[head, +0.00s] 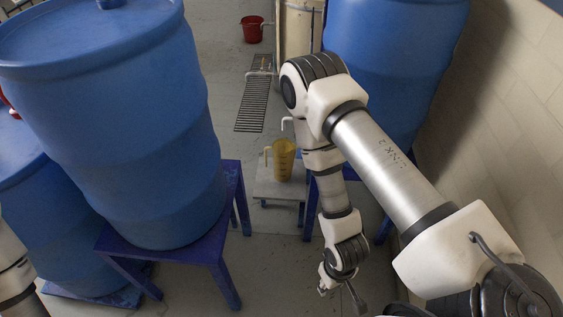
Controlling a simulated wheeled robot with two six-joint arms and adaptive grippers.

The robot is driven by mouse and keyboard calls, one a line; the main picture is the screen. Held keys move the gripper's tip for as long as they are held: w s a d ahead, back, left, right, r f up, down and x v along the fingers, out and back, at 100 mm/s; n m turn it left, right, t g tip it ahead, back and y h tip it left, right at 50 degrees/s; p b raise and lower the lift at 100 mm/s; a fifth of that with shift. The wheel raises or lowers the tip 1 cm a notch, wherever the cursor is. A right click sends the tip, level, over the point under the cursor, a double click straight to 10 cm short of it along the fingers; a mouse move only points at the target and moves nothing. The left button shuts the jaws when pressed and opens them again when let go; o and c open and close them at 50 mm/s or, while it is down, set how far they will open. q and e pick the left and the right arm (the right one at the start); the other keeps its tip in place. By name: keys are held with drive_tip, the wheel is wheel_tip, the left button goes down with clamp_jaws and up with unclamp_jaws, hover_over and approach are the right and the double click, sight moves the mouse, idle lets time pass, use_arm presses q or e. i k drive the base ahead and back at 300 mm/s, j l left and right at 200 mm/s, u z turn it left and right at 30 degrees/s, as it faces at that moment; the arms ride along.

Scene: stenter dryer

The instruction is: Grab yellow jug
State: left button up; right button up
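A yellow jug (284,160) stands upright on a small low light-grey stool (265,188) in the middle of the head view. Its right side is partly hidden behind my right arm. A pale handle or spout shows at the jug's left. My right gripper (340,294) hangs low, nearer to me than the stool and below the jug in the picture. It is apart from the jug, and I see nothing held in it; its fingers look spread. My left gripper is out of the picture; only part of my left arm shows at the left edge.
Large blue barrels stand at the left (110,120) and the back right (395,60). The left one is on a blue stand (215,247). A red bucket (252,30) and a floor grate (254,100) lie farther back. A tiled wall (510,110) bounds the right.

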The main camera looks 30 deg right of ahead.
sight(284, 150)
drive_tip(key=i+l+z, duration=0.1)
drive_tip(key=l+z, duration=0.2)
drive_tip(key=i+l+z, duration=0.35)
drive_tip(key=l+z, duration=0.2)
drive_tip(key=i+z, duration=0.15)
drive_tip(key=i, duration=0.15)
drive_tip(key=j, duration=0.1)
